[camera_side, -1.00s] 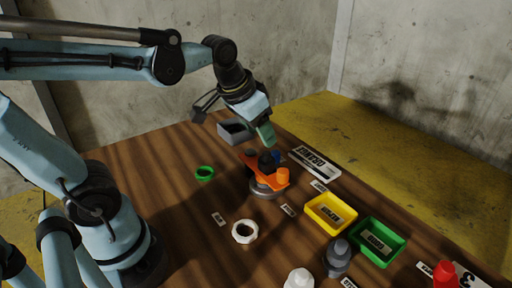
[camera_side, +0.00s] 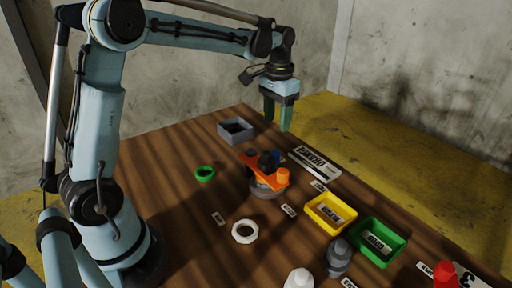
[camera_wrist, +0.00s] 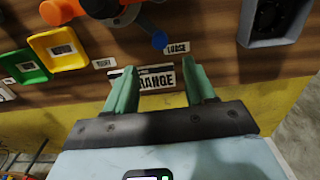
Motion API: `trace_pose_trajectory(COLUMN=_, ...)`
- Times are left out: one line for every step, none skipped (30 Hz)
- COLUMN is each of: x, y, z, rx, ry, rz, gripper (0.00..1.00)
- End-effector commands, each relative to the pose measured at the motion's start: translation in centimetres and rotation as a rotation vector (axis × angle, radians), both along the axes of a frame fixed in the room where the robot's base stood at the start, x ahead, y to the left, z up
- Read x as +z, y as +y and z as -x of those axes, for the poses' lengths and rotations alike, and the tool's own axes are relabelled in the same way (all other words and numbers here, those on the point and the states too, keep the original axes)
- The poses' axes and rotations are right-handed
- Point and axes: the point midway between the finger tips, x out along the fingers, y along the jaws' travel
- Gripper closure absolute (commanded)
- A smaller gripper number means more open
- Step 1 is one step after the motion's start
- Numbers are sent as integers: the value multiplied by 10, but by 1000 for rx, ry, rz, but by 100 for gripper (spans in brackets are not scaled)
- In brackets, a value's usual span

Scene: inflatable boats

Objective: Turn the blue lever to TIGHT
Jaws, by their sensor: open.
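The blue lever's round end (camera_wrist: 159,40) shows in the wrist view, just left of the LOOSE label (camera_wrist: 177,48). A smaller label (camera_wrist: 104,63), perhaps TIGHT, lies farther left. In the side view only a bit of the blue lever (camera_side: 279,156) shows behind the orange part (camera_side: 264,170) on its round grey base. My gripper (camera_side: 278,124) points down above the table's far side, beyond the lever. Its two green fingers (camera_wrist: 160,75) are apart with nothing between them, and the lever end is clear of them.
A grey open box (camera_side: 236,131) stands left of the lever fixture. A long ORANGE sign (camera_side: 314,163) lies to its right. Yellow (camera_side: 331,213) and green (camera_side: 378,242) trays stand nearer. A green ring (camera_side: 204,173) and white ring (camera_side: 244,231) lie on the wood table.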

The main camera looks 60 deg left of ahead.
Motion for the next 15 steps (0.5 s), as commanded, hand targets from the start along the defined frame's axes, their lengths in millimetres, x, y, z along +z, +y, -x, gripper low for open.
trace_pose_trajectory(x=-7, y=0, z=0, rx=0, ry=-1, rz=0, gripper=45)
trace_pose_trajectory(x=-12, y=0, z=0, rx=0, ry=-1, rz=0, gripper=45)
trace_pose_trajectory(x=-18, y=0, z=0, rx=0, ry=-1, rz=0, gripper=45)
trace_pose_trajectory(x=-24, y=0, z=0, rx=0, ry=-1, rz=0, gripper=45)
trace_pose_trajectory(x=-29, y=0, z=0, rx=0, ry=-1, rz=0, gripper=45)
trace_pose_trajectory(x=-36, y=0, z=0, rx=0, ry=-2, rz=0, gripper=45)
trace_pose_trajectory(x=-41, y=0, z=0, rx=0, ry=-2, rz=0, gripper=45)
trace_pose_trajectory(x=-47, y=0, z=0, rx=0, ry=-2, rz=0, gripper=45)
trace_pose_trajectory(x=-54, y=0, z=0, rx=0, ry=-2, rz=0, gripper=45)
trace_pose_trajectory(x=-59, y=0, z=0, rx=0, ry=-2, rz=0, gripper=45)
trace_pose_trajectory(x=-64, y=0, z=0, rx=0, ry=-2, rz=0, gripper=45)
trace_pose_trajectory(x=-71, y=0, z=0, rx=0, ry=-2, rz=0, gripper=45)
trace_pose_trajectory(x=-76, y=0, z=0, rx=0, ry=-2, rz=-1, gripper=45)
trace_pose_trajectory(x=-80, y=0, z=0, rx=0, ry=-2, rz=-1, gripper=45)
trace_pose_trajectory(x=-86, y=0, z=0, rx=0, ry=-2, rz=-1, gripper=45)
